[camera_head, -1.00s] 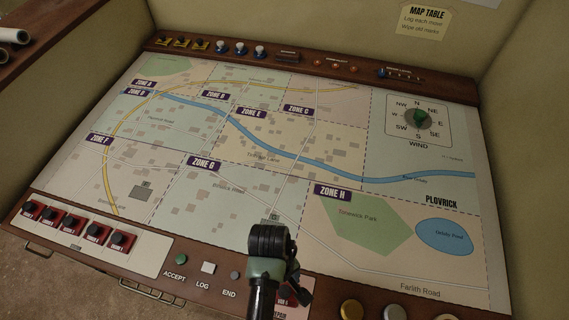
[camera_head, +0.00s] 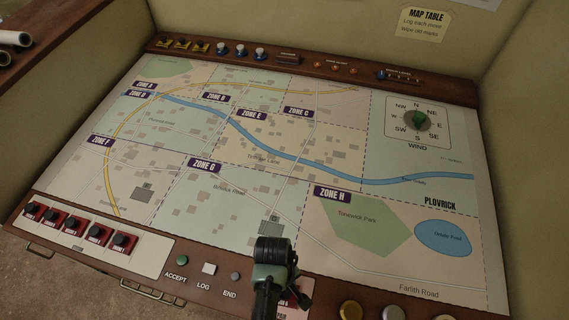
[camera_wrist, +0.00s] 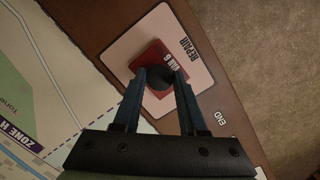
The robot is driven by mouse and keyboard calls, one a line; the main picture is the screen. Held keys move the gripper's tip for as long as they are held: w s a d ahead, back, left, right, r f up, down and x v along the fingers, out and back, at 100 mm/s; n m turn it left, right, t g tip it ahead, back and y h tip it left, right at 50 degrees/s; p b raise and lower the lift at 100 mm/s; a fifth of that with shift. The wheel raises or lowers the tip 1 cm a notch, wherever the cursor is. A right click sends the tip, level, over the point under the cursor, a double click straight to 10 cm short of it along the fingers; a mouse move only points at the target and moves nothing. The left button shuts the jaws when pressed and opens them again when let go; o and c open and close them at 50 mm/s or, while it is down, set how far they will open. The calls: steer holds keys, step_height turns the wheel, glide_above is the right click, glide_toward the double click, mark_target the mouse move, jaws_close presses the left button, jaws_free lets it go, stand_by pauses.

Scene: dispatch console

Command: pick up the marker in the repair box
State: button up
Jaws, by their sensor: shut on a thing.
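The red marker (camera_wrist: 147,56), lettered VAN 6, has a dark round knob (camera_wrist: 160,77) and sits over the pale pink repair box (camera_wrist: 126,45) in the wrist view. My gripper (camera_wrist: 161,76) has its two fingers closed on either side of the knob. I cannot tell from the wrist view whether the marker still touches the box. In the head view my gripper (camera_head: 268,285) is at the front edge of the map table and hides the marker. Part of the repair box (camera_head: 300,298) shows to its right.
The map board (camera_head: 180,220) fills the console. Several red van markers (camera_head: 78,228) stand in a row at the front left. The accept button (camera_head: 182,260), log button (camera_head: 208,268) and end button (camera_head: 235,276) lie left of my gripper. Round discs (camera_head: 351,310) are to the right.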

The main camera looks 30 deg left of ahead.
jaws_close()
steer(key=shift+r, duration=0.15)
